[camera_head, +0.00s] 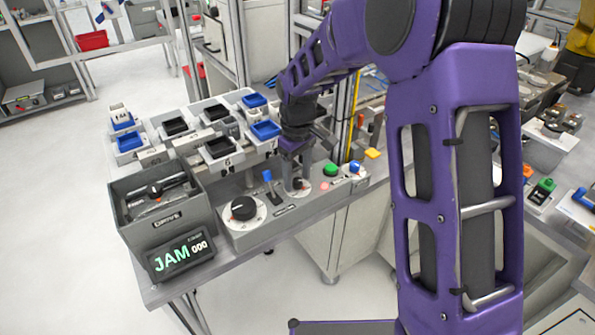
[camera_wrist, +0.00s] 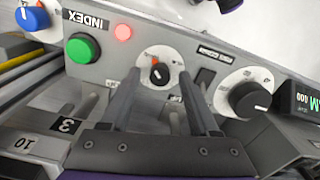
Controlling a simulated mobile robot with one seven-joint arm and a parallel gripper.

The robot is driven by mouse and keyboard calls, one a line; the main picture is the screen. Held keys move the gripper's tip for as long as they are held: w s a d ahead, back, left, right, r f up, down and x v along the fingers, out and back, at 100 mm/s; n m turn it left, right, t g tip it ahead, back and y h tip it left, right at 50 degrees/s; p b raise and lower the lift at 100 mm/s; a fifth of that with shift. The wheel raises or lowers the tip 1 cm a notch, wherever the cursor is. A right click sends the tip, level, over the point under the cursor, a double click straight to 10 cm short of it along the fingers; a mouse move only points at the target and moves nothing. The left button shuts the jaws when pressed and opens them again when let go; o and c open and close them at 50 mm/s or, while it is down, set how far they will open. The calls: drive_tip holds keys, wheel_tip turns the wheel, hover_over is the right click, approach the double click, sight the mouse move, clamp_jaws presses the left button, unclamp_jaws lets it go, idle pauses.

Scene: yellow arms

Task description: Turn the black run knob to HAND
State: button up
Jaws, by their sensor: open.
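A small black knob (camera_wrist: 160,74) sits on a white dial with a red mark on the grey panel. A larger black knob (camera_wrist: 252,99) on its own white dial (camera_wrist: 222,98) is beside it; it also shows in the head view (camera_head: 243,208). The dial lettering is too small to read, so I cannot tell which positions they point at. My gripper (camera_wrist: 160,76) is open, its two fingers on either side of the small knob in the wrist view; contact cannot be told. In the head view my gripper (camera_head: 297,178) is low over that dial and partly hides it.
The "JAM 000" display (camera_head: 181,254) and grey bin (camera_head: 161,222) are left. Small trays (camera_head: 221,149) stand behind.

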sight(297, 179)
wheel_tip(297, 179, up, 18)
drive_tip(key=p, duration=0.1)
drive_tip(key=shift+f+p, duration=0.25)
drive_tip(key=shift+p, duration=0.05)
